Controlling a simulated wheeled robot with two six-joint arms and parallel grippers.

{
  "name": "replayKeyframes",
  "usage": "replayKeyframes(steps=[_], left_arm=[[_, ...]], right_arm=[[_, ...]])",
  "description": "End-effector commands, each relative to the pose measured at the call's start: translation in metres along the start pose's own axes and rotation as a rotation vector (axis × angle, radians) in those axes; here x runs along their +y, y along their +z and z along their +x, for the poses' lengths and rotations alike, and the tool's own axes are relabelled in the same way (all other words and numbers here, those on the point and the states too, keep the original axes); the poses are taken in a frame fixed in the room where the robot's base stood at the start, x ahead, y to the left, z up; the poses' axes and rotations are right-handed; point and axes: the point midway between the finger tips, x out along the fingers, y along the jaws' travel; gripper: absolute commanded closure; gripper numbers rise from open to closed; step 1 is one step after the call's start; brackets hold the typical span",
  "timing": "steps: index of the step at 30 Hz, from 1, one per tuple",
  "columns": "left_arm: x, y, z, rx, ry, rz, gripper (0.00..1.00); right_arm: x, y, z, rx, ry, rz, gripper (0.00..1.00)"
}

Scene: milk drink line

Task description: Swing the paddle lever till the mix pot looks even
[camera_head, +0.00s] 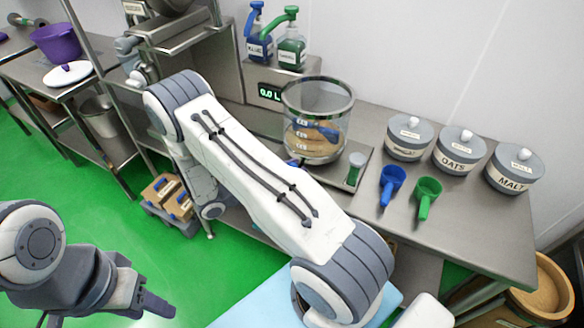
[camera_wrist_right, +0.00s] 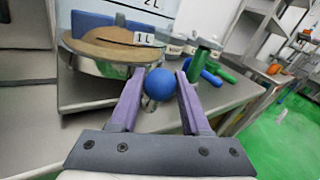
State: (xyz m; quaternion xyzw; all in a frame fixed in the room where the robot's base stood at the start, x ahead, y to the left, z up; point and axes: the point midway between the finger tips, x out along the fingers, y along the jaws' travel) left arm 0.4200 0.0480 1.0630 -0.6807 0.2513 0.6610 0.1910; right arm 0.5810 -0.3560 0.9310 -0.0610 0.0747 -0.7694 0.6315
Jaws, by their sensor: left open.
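The mix pot (camera_head: 318,100) is a clear vessel with a dark rim and litre marks, standing on the steel bench; it is close up at the left of the wrist view (camera_wrist_right: 100,66). Brown and blue patches show inside it, so its contents do not look of one colour. The paddle lever's blue ball knob (camera_wrist_right: 159,83) sits beside the pot. My right gripper (camera_wrist_right: 160,78) has its fingers against both sides of the knob; in the head view my arm hides this gripper. My left gripper (camera_head: 150,305) is low at the left, open and empty, away from the bench.
Blue and green pump bottles (camera_head: 291,50) stand behind the pot, by a display (camera_head: 270,93) reading 0.0 L. Lidded jars (camera_head: 459,150), one labelled OATS, and blue (camera_head: 391,182) and green (camera_head: 427,196) scoops are to its right. A crate of brown packages (camera_head: 170,200) sits on the green floor.

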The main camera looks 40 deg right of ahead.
Motion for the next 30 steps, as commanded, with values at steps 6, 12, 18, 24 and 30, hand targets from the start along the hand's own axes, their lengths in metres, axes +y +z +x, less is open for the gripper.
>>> replayKeyframes(steps=[6, 12, 18, 24, 30], left_arm=[[0.0, 0.0, 0.0, 0.0, 0.0, 0.0, 0.5], [0.0, 0.0, 0.0, 0.0, 0.0, 0.0, 0.5], [0.0, 0.0, -0.0001, 0.0, 0.0, 0.0, 0.5], [0.0, 0.0, -0.0001, 0.0, 0.0, 0.0, 0.5], [0.0, 0.0, -0.0001, 0.0, 0.0, 0.0, 0.5]], right_arm=[[0.0, 0.0001, -0.0002, 0.0, 0.0, 0.0, 1.0], [0.0, 0.0002, -0.0003, 0.0, 0.0, 0.0, 1.0], [0.0, 0.0003, -0.0003, 0.0, 0.0, 0.0, 1.0], [0.0, 0.0003, -0.0003, 0.0, 0.0, 0.0, 1.0], [-0.0001, 0.0004, -0.0004, -0.001, 0.0, 0.0, 1.0]])
